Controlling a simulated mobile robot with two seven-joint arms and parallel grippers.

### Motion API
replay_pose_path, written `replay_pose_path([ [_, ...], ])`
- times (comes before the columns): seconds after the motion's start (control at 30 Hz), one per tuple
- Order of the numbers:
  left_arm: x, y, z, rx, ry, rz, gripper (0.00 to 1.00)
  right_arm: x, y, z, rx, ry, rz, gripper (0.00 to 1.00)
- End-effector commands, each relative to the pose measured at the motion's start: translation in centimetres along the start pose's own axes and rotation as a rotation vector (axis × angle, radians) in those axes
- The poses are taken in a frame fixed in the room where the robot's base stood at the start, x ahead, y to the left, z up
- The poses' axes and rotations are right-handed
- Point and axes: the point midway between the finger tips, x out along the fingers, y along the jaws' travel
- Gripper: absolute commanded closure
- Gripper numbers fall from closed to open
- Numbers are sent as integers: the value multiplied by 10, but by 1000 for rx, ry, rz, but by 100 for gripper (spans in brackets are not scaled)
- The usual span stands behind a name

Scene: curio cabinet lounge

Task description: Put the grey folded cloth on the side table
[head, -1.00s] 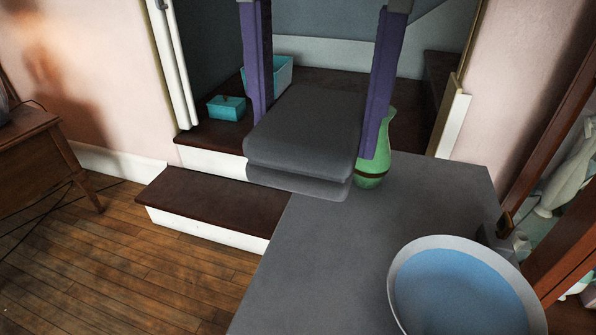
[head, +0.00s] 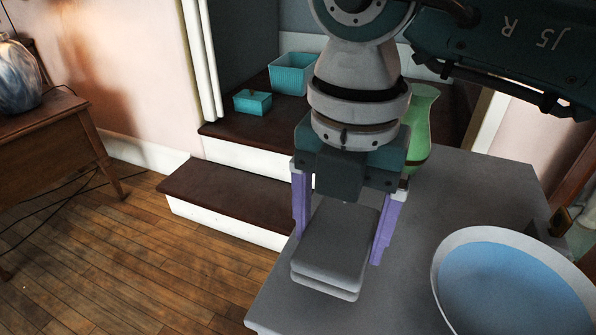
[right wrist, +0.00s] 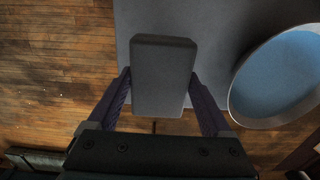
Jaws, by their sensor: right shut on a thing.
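The grey folded cloth (head: 335,245) is a thick, flat folded stack. My right gripper (head: 338,230) is shut on it, with one purple finger at each side. The cloth is over the front left part of the grey-topped table (head: 470,190); I cannot tell whether it touches the top. In the right wrist view the cloth (right wrist: 163,75) sits between the fingers (right wrist: 162,88), partly over the table (right wrist: 215,25) and partly past its edge. My left gripper is not in view.
A white-rimmed blue bowl (head: 515,285) stands right of the cloth on the table. A green vase (head: 420,120) stands behind my arm. Dark steps (head: 225,190) hold teal boxes (head: 253,102). A wooden table (head: 45,125) with a blue-white vase (head: 18,80) is at left.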

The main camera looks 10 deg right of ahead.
Motion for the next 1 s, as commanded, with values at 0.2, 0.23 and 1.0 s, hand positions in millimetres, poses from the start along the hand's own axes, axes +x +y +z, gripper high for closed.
replay_pose_path([
  [0.2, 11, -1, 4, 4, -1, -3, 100, 35, 0, -1, 0, 2, -2, 100],
  [0.23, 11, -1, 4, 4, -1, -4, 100, 37, 0, -1, 0, 1, -1, 100],
  [1.0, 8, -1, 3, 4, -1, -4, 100, 33, 0, -1, -1, 0, 0, 0],
])
